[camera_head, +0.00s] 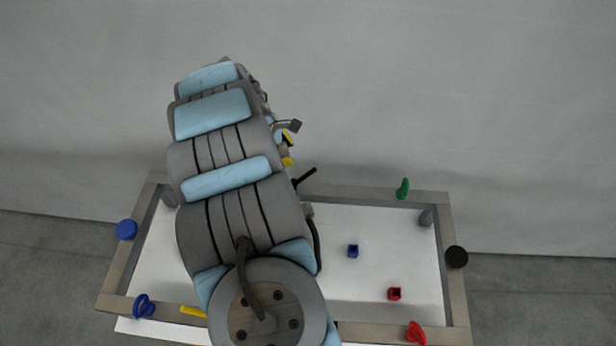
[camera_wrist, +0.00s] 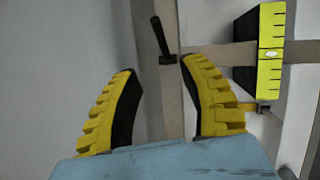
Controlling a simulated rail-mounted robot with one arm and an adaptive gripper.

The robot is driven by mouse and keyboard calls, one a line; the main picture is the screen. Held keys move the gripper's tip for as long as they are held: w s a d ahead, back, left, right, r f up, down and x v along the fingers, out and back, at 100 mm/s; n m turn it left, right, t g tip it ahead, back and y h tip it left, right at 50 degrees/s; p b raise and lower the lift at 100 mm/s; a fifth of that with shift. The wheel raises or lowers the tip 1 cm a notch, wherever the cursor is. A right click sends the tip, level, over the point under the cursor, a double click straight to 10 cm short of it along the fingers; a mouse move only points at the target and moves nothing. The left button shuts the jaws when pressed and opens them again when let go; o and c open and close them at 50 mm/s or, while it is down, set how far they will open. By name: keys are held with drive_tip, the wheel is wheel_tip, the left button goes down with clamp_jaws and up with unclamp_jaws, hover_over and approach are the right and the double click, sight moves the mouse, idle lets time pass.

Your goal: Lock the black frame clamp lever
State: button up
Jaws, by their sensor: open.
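The black clamp lever (camera_head: 305,177) sticks up at an angle from the back rail of the frame, just right of my arm in the head view. In the wrist view the black lever (camera_wrist: 162,38) stands on the rail beyond my fingertips, roughly between them and nearer the right finger in the picture. My gripper (camera_wrist: 160,67) is open and empty, its yellow and black fingers spread on either side of the rail. In the head view only small yellow parts of my gripper (camera_head: 288,160) show behind my arm. I cannot tell whether a finger touches the lever.
The grey-brown frame (camera_head: 450,290) surrounds a white panel. A green lever (camera_head: 403,188), red lever (camera_head: 416,333), blue lever (camera_head: 143,305) and black round knob (camera_head: 456,257) sit around it. Small blue (camera_head: 353,251) and red (camera_head: 394,294) blocks lie inside. A yellow-black block (camera_wrist: 270,52) stands right.

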drive_tip(key=f, duration=0.2)
drive_tip(key=p, duration=0.2)
hover_over(307, 174)
drive_tip(key=a, duration=0.2)
drive_tip(key=shift+f, duration=3.05)
drive_tip(key=shift+s+d+f, duration=0.15)
drive_tip(key=shift+s+f, duration=0.1)
drive_tip(key=shift+f, duration=0.45)
drive_tip(key=shift+w+d+f, duration=0.15)
drive_tip(key=shift+d+f, duration=0.05)
drive_tip(key=shift+f, duration=0.25)
drive_tip(key=shift+x, duration=2.05)
clamp_jaws()
